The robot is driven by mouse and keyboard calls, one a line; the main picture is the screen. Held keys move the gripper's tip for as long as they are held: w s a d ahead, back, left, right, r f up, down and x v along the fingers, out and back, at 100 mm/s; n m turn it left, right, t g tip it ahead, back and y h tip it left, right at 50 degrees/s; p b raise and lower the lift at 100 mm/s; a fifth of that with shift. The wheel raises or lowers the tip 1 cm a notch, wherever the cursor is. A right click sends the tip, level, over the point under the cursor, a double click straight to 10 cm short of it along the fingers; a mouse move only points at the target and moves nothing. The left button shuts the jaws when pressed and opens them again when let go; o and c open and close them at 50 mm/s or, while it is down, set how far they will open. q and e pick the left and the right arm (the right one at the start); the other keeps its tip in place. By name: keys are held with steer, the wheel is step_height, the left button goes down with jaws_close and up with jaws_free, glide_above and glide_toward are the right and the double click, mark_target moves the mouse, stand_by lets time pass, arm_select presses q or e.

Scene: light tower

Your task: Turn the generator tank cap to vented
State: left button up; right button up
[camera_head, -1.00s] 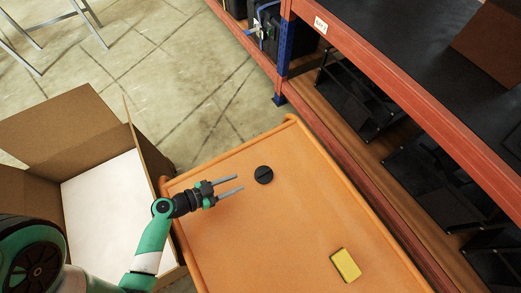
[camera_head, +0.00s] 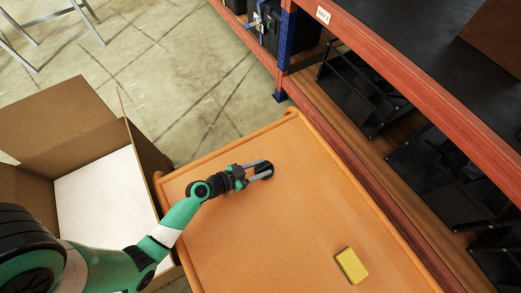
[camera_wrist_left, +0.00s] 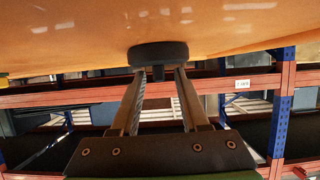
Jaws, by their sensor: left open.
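A black round cap (camera_head: 266,166) sits on the orange top surface (camera_head: 230,220) near its far end. It also shows in the left wrist view as a dark disc (camera_wrist_left: 158,53) with a small tab. My left gripper (camera_head: 268,171) is at the cap, its two grey fingers open and reaching along it. In the left wrist view the fingertips (camera_wrist_left: 160,72) are on either side of the tab, close to the disc; I cannot tell whether they touch it. Any vented marking is too small to see. My right gripper is not in view.
A yellow sponge-like block (camera_head: 351,265) lies on the orange surface at the lower right. An open cardboard box (camera_head: 60,125) stands to the left. A red and blue shelf rack (camera_head: 400,85) runs along the right. The middle of the orange surface is clear.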

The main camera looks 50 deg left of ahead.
arm_select(q)
jaws_close()
